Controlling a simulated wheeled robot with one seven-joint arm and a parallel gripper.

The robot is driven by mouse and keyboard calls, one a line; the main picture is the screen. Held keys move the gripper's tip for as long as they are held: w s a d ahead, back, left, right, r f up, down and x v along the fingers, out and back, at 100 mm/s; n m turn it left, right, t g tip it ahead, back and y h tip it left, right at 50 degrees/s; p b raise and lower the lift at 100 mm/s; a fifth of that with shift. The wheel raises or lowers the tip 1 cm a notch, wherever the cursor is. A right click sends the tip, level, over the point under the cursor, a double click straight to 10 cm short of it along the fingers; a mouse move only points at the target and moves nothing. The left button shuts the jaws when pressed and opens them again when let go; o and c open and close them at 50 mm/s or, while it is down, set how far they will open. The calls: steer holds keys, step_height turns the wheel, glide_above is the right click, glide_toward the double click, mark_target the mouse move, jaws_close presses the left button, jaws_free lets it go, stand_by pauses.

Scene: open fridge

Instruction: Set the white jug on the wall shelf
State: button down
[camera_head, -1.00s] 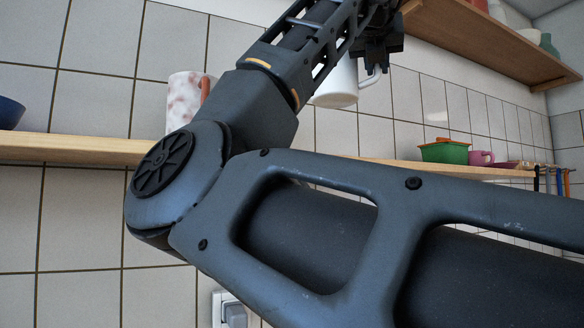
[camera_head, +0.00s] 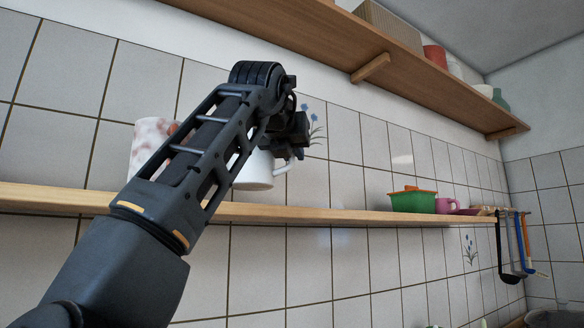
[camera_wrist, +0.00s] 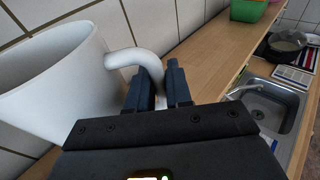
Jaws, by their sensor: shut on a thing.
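The white jug (camera_head: 256,170) hangs upright or nearly so from my gripper (camera_head: 296,150), just above the front edge of the lower wall shelf (camera_head: 330,215) in the head view. A small gap shows between its base and that edge; how far it is from the wall I cannot tell. In the wrist view the jug (camera_wrist: 50,85) fills the left side. Its handle runs between the two fingers of my gripper (camera_wrist: 160,85), which is shut on it. The wooden shelf (camera_wrist: 205,55) shows right of the fingers. My arm covers part of the jug in the head view.
A mottled white and red cup (camera_head: 147,140) stands on the shelf left of the jug, partly behind my arm. A green box (camera_head: 413,201) and pink mug (camera_head: 444,205) stand farther right. An upper shelf (camera_head: 300,38) hangs above. The shelf between jug and green box is clear.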

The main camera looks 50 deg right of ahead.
steer(key=shift+f+p, duration=0.3)
steer(key=shift+f, duration=1.65)
steer(key=shift+f, duration=0.1)
steer(key=c, duration=1)
jaws_free()
steer(key=shift+f, duration=0.1)
steer(key=shift+c, duration=0.2)
steer(key=shift+r, duration=0.2)
steer(key=b+v, duration=0.2)
steer(key=v, duration=1)
steer(key=shift+f, duration=0.1)
steer(key=shift+s, duration=0.15)
